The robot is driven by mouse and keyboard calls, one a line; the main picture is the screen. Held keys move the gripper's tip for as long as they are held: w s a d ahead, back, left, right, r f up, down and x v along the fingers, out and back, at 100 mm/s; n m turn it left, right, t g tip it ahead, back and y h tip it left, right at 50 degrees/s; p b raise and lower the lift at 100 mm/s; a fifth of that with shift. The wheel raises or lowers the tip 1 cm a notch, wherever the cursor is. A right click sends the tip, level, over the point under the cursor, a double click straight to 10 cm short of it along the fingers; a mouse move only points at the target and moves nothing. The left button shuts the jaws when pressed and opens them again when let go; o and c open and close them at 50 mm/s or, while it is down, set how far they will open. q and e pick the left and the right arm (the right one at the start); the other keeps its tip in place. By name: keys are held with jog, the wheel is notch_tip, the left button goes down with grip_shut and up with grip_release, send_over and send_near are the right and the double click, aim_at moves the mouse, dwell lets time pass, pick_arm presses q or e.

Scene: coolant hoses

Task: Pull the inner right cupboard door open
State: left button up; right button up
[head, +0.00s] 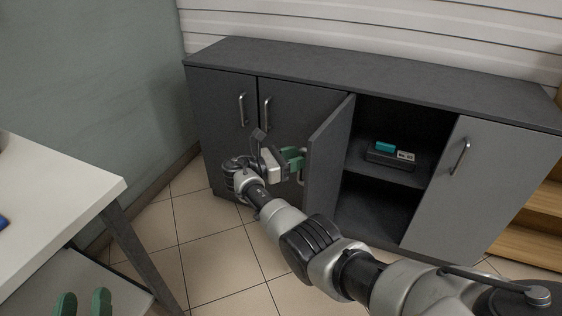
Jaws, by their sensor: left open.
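The inner right cupboard door (329,156) is dark grey and stands partly open, swung out toward me from the dark grey cupboard. Its bar handle (302,178) is partly hidden behind my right gripper (296,159). The green fingers of this gripper are at the handle, on the door's outer face. I cannot tell whether they are closed around it. My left gripper (84,304) shows only its two green fingertips at the bottom left edge. They are apart and empty, far from the door.
Inside the open compartment, a dark case with a teal item (386,147) rests on the shelf (400,172). The two left doors and the light grey right door (460,180) are shut. A white table (60,190) stands at left. Tiled floor (190,235) lies between.

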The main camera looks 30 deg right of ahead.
pick_arm(q)
jog(key=shift+s+d+r+t+h+b, duration=0.1)
jog(key=shift+s+r+t+h+b, duration=0.25)
jog(key=shift+r+t, duration=0.5)
jog(key=shift+s+r+t+h+b, duration=0.3)
jog(key=shift+s+r+t, duration=0.15)
jog(key=shift+r+t, duration=0.45)
jog(key=shift+s+d+r+t+h+b, duration=0.1)
jog(key=shift+s+r+t+h+b, duration=0.25)
jog(key=shift+r+t, duration=0.5)
pick_arm(e)
jog(key=a, duration=1)
jog(key=shift+w, duration=0.25)
jog(key=shift+d, duration=0.1)
